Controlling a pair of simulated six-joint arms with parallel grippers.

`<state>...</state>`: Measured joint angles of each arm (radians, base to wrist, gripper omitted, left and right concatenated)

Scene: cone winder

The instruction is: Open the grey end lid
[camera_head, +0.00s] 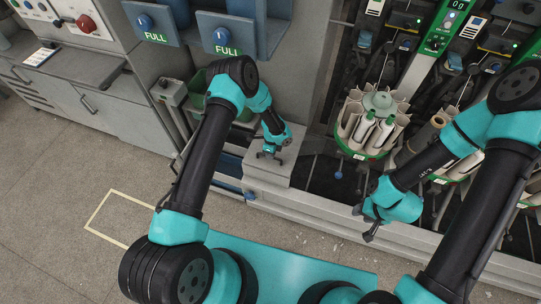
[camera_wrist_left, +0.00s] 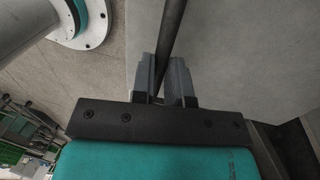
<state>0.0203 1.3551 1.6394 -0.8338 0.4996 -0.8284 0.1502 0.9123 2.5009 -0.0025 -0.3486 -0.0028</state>
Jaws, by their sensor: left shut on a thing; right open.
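The grey end lid (camera_head: 285,171) is the pale top of the box at the left end of the winder, and it looks closed. My left gripper (camera_head: 270,154) points down at its rear left part. In the left wrist view, the left gripper's fingers (camera_wrist_left: 167,80) are shut on a dark bar (camera_wrist_left: 173,32) that runs along the grey surface (camera_wrist_left: 240,50); I take this bar to be the lid's handle. My right gripper (camera_head: 364,224) is open and empty, in front of the winder's lower rail, away from the lid.
A winding unit with bobbins in a round green-rimmed holder (camera_head: 369,134) stands right of the lid. Blue boxes marked FULL (camera_head: 226,34) hang behind. A grey cabinet (camera_head: 75,95) is at the left. The floor with a yellow outline (camera_head: 92,220) is clear.

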